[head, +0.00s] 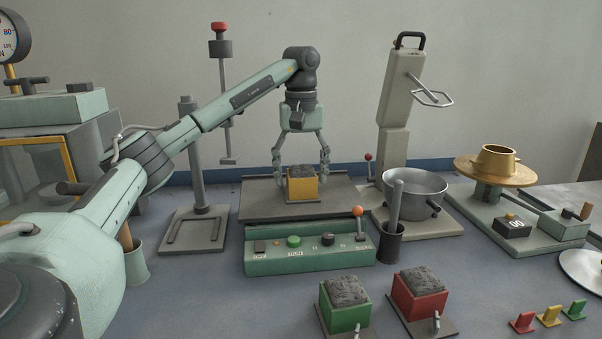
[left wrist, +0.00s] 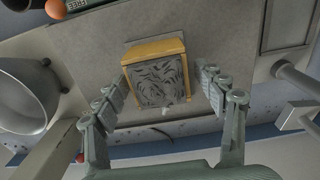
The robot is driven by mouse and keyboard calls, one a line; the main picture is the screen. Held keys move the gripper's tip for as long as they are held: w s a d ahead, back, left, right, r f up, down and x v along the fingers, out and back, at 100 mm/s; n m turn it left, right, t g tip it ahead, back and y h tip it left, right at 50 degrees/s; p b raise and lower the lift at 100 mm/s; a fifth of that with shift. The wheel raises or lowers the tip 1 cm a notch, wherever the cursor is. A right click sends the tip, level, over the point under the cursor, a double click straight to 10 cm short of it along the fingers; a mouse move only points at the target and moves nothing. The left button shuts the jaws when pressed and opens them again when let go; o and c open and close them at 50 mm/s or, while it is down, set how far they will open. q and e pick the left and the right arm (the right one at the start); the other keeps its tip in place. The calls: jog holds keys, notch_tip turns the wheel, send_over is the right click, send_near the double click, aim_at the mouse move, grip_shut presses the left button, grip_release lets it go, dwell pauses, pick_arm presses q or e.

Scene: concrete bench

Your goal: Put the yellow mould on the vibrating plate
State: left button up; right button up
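The yellow mould (head: 303,189), filled with grey mix, stands upright on the grey vibrating plate (head: 257,203), near its middle. It also shows in the left wrist view (left wrist: 156,50), where its rough grey top faces the camera. My left gripper (head: 301,170) points down over the mould, one finger on each side. In the left wrist view the fingers (left wrist: 162,88) are spread, with a clear gap on the right side and a narrower one on the left. The gripper is open and empty. My right gripper is in neither view.
The green control box (head: 310,251) is in front of the plate. A green mould (head: 344,318) and a red mould (head: 416,306) stand nearer. A metal mixing bowl (head: 414,190) is close on the right, and a grey post stand (head: 196,235) is on the left.

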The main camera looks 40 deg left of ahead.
pick_arm(q)
jog(key=shift+r, duration=0.4)
notch_tip(320, 180, up, 12)
jog(key=shift+f, duration=0.25)
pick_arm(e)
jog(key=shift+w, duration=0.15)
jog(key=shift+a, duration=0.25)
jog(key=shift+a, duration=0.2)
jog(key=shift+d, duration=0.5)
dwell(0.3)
